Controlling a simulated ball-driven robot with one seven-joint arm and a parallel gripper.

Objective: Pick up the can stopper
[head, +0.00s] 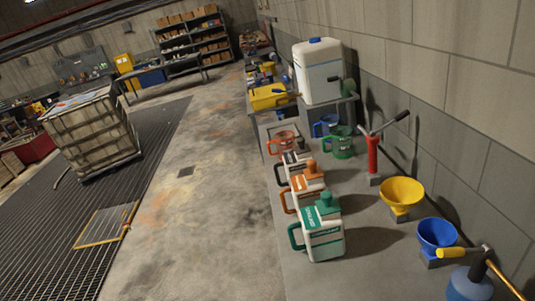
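Several white cans stand in a row along the left edge of a grey bench in the head view. The nearest can (322,237) has green trim and a green stopper (325,203) on top. The can behind it (307,186) has orange trim and an orange stopper (312,168). A third can (294,165) with dark trim stands further back; its top is too small to make out. I cannot tell which stopper is meant. My gripper is not in view.
The bench (370,245) runs along a block wall. A yellow funnel (402,193), a blue funnel (437,234), a red T-handled tool (373,155) and a blue bottle (468,283) stand right of the cans. A large white container (318,70) stands behind. Open floor (215,200) lies left.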

